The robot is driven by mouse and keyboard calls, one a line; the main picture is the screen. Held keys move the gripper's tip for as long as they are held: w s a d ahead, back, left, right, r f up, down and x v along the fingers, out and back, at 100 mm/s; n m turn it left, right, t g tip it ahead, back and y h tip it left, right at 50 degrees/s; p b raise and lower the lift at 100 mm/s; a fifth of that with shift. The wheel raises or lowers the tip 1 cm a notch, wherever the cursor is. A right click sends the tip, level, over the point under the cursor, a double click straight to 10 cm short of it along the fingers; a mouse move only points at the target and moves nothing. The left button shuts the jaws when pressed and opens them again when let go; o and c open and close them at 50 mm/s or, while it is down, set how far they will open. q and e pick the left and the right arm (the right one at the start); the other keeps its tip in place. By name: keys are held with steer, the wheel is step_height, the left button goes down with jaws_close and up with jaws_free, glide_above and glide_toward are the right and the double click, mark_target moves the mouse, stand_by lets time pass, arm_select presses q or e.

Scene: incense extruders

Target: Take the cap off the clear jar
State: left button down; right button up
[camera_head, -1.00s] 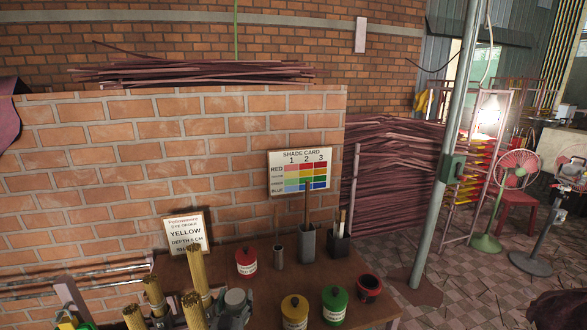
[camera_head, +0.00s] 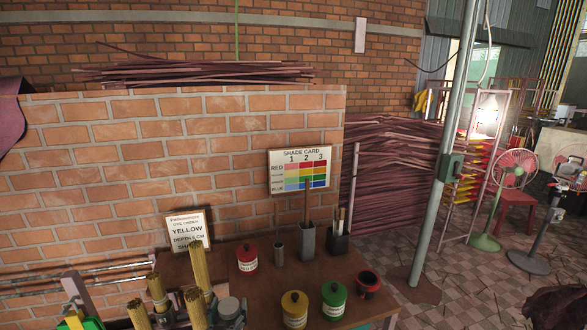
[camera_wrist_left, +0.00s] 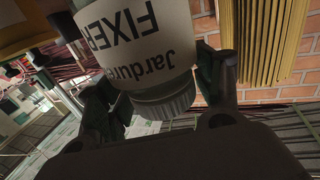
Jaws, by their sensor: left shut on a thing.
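The clear jar (camera_wrist_left: 140,40) fills the upper middle of the left wrist view, which is upside down; its white label reads "FIXER". A ribbed grey cap (camera_wrist_left: 165,102) sits on the jar's top, towards my palm. My left gripper (camera_wrist_left: 160,82) is shut on the cap, one dark finger on each side. In the head view my left gripper (camera_head: 229,314) is low in the picture, right of the incense bundles, and largely hides the jar and cap. No gap between cap and jar can be made out. My right gripper is not in view.
Several yellow incense bundles (camera_head: 200,266) stand close left of my left gripper. A red jar (camera_head: 247,258), a yellow jar (camera_head: 294,309) and a green jar (camera_head: 334,300) stand on the brown table (camera_head: 270,285). A brick wall (camera_head: 120,170) rises behind.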

arm_select(q)
steer(key=s+a, duration=0.2)
steer(key=s, duration=0.7)
steer(key=shift+s+a+f, duration=0.15)
steer(key=shift+s+a, duration=0.05)
steer(key=shift+s, duration=0.15)
stand_by(0.3)
steer(key=d+r+m+g+h, duration=0.2)
steer(key=d+r+m+h, duration=0.2)
steer(key=d, duration=0.4)
steer(key=w+d+r+m+g+h, duration=0.1)
steer(key=d+r+m+g+h, duration=0.1)
steer(key=d+r+m+h, duration=0.2)
steer(key=shift+w+d+r+h, duration=0.15)
steer(key=shift+d+r+h, duration=1.55)
steer(key=shift+d, duration=0.35)
steer(key=shift+f, duration=0.1)
